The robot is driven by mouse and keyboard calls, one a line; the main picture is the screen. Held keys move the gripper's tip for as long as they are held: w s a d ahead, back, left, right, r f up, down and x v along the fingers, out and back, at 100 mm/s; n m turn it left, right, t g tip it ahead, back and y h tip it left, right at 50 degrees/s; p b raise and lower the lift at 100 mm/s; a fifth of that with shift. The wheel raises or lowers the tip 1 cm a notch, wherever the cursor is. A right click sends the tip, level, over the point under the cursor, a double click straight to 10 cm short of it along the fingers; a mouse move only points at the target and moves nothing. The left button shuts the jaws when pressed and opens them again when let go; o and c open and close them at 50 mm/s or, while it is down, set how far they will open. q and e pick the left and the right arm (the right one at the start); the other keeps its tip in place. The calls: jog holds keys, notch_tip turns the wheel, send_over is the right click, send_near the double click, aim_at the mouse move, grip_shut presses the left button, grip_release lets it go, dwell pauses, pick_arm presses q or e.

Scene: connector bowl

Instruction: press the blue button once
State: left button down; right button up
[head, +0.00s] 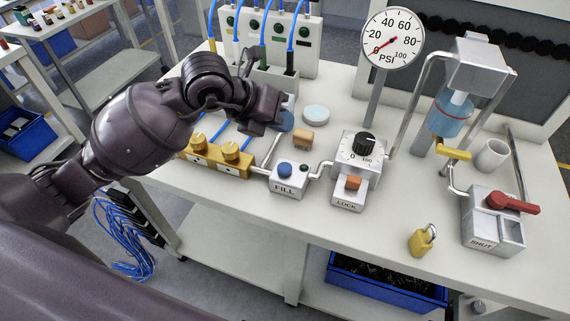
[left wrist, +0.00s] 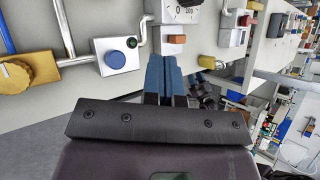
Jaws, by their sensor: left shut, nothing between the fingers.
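The blue button (head: 284,169) is a round cap on top of the small white box labelled FILL (head: 287,181). A small dark green button sits beside it. The blue button also shows in the left wrist view (left wrist: 113,57), left of my fingers. My left gripper (head: 286,120) is above the bench, behind the FILL box in the head view, apart from the button. Its blue fingers (left wrist: 164,60) are shut with nothing between them. Much of the gripper is hidden behind its own wrist in the head view. My right gripper is not in view.
Gold knobs (head: 217,154) stand left of the FILL box. The LOCK box (head: 350,192) with an orange switch, a dial and a PSI gauge (head: 392,38) stand to its right. A padlock (head: 421,240) and a red-handled valve box (head: 497,215) are farther right. Pipes link the boxes.

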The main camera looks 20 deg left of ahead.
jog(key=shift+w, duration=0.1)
pick_arm(q)
jog(key=b, duration=0.5)
send_over(283, 165)
notch_tip(283, 165, down, 7)
jog(key=shift+r, duration=0.1)
jog(key=shift+f, duration=1)
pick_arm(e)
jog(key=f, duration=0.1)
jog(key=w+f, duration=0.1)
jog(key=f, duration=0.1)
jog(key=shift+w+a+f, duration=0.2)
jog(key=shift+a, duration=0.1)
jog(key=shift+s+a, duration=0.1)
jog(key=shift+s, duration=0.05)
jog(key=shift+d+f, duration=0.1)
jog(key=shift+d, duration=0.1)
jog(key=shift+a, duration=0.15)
pick_arm(q)
jog(key=shift+f, duration=0.1)
